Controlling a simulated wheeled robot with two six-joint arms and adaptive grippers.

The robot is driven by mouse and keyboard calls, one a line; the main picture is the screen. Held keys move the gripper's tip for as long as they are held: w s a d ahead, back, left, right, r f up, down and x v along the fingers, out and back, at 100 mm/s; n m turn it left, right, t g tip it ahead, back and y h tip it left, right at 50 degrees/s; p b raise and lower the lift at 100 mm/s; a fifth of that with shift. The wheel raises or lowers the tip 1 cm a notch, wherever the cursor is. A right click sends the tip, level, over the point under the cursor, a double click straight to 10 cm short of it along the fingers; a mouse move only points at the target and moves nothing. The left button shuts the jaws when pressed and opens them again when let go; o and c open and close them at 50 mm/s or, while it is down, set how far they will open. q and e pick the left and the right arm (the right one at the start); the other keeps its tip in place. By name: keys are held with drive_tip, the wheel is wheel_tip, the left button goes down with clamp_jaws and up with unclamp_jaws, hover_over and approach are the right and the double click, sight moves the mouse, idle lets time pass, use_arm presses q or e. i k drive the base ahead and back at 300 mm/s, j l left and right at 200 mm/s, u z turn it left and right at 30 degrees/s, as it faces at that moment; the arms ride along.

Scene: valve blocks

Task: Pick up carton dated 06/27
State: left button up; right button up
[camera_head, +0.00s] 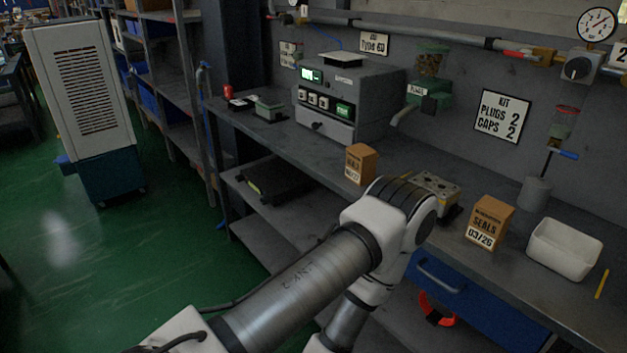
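Two orange-brown cartons stand upright on the grey workbench (445,183). The nearer carton (491,218) is right of centre, and its label reads SEALS 03/26. The farther carton (361,163) stands near the bench's front edge, left of the first. Its date label is small and appears to end in 27; I cannot read it fully. One of my arms comes in from the lower left, with its elbow just in front of and below the farther carton. Neither gripper is in view, and no carton is seen held.
A metal valve block (436,188) sits between the cartons, partly behind my arm. A white bin (564,249) and yellow pencil (602,284) lie right. A grey test unit (345,100) stands behind. Below are a blue drawer (465,300) and lower shelf. Green floor is open at left.

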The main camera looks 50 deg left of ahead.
sight(362, 159)
drive_tip(key=u, duration=1.3)
